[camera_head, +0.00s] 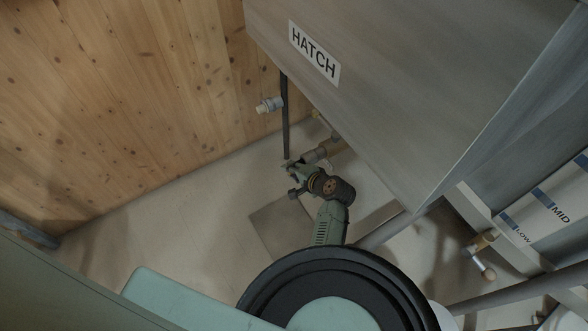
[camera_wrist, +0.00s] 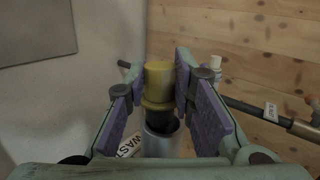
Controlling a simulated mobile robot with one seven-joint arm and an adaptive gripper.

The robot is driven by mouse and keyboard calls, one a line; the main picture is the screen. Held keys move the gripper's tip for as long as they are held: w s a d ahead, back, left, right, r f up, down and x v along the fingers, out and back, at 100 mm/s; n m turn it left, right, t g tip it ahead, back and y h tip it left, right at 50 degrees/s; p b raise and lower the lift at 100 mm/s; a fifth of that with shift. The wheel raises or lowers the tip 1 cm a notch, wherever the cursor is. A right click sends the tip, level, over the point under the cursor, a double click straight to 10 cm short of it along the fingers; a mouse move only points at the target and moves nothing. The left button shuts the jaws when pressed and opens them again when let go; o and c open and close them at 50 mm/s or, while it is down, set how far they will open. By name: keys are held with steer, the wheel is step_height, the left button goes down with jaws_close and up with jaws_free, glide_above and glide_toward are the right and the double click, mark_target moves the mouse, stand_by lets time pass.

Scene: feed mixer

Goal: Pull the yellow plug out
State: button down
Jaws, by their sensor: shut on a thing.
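The yellow plug (camera_wrist: 158,80) is between my gripper's two fingers (camera_wrist: 156,92) in the wrist view. The purple finger pads stand on either side of it, and my gripper is shut on it. Below the yellow part is a dark section, then the mouth of a grey metal pipe (camera_wrist: 160,145). How deep the plug sits in the pipe cannot be told. In the head view my gripper (camera_head: 300,176) is low beside the metal mixer body (camera_head: 400,80). The plug cannot be made out there.
A label reading "WAST", partly hidden, (camera_wrist: 130,146) is by the pipe. A dark rod with a tag (camera_wrist: 271,112) runs on the right. A pale-capped fitting (camera_head: 269,105) is near the wooden wall (camera_head: 130,90). Open floor (camera_head: 170,210) lies left of my gripper.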

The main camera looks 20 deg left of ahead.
steer(key=shift+s+a+f+p, duration=0.1)
steer(key=shift+s+a+p, duration=0.35)
steer(key=shift+s+a, duration=0.45)
steer(key=shift+s+a+f+p, duration=0.1)
steer(key=shift+s+a+p, duration=0.45)
steer(key=shift+s, duration=0.5)
